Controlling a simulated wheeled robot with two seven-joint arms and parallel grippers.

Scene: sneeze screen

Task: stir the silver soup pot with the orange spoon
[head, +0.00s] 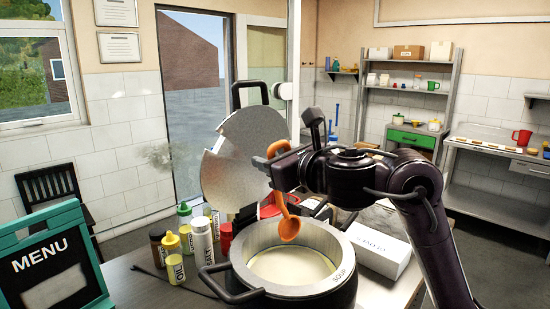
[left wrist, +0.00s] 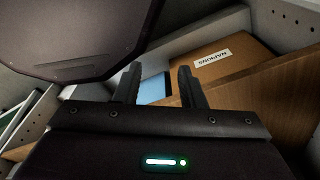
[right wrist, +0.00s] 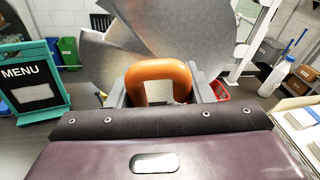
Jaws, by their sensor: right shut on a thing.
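The silver soup pot (head: 322,246) stands uncovered on the counter in the head view. It is labelled SOUP, has black handles and holds pale soup (head: 290,267). The orange spoon (head: 289,229) hangs bowl-down, its bowl over the pot's back part and apart from the soup. My right gripper (head: 280,168) is shut on the spoon's upper part, above the pot. In the right wrist view the orange looped handle (right wrist: 163,70) shows between the fingers. My left gripper (left wrist: 160,88) shows only in its wrist view, open and empty, facing a shelf with a napkins box (left wrist: 215,62).
A silver lid-like plate (head: 232,165) stands tilted behind the pot. Several bottles (head: 185,225) stand left of the pot. A white box (head: 381,250) lies to the right. A MENU board (head: 52,270) stands at far left.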

